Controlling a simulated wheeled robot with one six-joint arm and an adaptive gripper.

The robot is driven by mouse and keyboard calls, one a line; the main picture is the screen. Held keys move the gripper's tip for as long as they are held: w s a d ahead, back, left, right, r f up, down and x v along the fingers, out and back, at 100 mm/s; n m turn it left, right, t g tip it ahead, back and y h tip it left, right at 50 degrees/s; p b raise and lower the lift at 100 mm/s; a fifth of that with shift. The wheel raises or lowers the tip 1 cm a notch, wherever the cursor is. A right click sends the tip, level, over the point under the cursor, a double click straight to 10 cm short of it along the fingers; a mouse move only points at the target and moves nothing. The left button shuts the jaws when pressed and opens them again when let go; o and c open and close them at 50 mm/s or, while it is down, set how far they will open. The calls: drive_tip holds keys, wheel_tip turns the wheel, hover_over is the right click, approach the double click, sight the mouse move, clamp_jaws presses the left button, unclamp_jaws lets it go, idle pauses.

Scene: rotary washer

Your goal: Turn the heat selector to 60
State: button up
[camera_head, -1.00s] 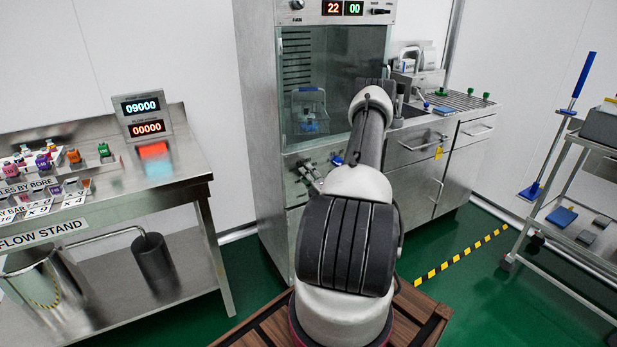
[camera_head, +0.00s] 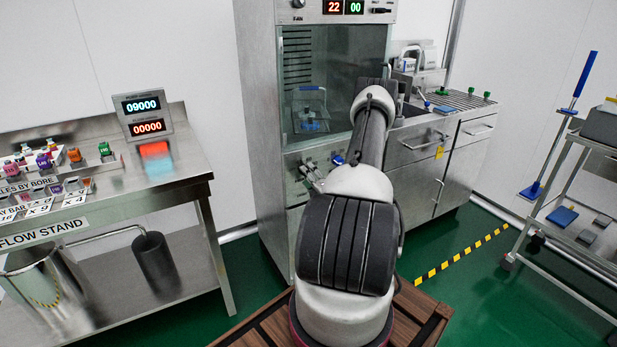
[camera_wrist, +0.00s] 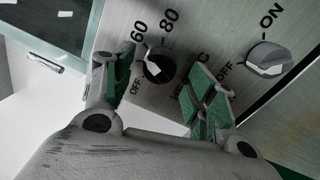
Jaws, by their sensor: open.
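The heat selector (camera_wrist: 159,66) is a dark round knob with a white mark, on a brushed metal panel in the wrist view. The labels OFF, 60 and 80 stand around it; 60 is at its upper left and 80 above. The white mark sits on its lower left side, on the OFF side rather than at 60. My gripper (camera_wrist: 165,82) is open, its green-padded fingers apart on either side of the knob. I cannot tell whether either finger touches it. In the head view my arm hides the gripper's fingertips.
A second, silver knob (camera_wrist: 268,58) with OFF and ON labels is right of the fingers. The washer cabinet (camera_head: 262,130) has a glass door and lit displays above. A flow stand (camera_head: 180,190) is at left, a sink counter (camera_head: 420,150) at right, and a trolley (camera_head: 575,225) at far right.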

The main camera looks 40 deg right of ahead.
drive_tip(key=r+v, duration=0.1)
drive_tip(key=v, duration=1)
drive_tip(key=shift+s+f, duration=0.15)
drive_tip(key=shift+f, duration=0.4)
drive_tip(key=shift+a, duration=0.1)
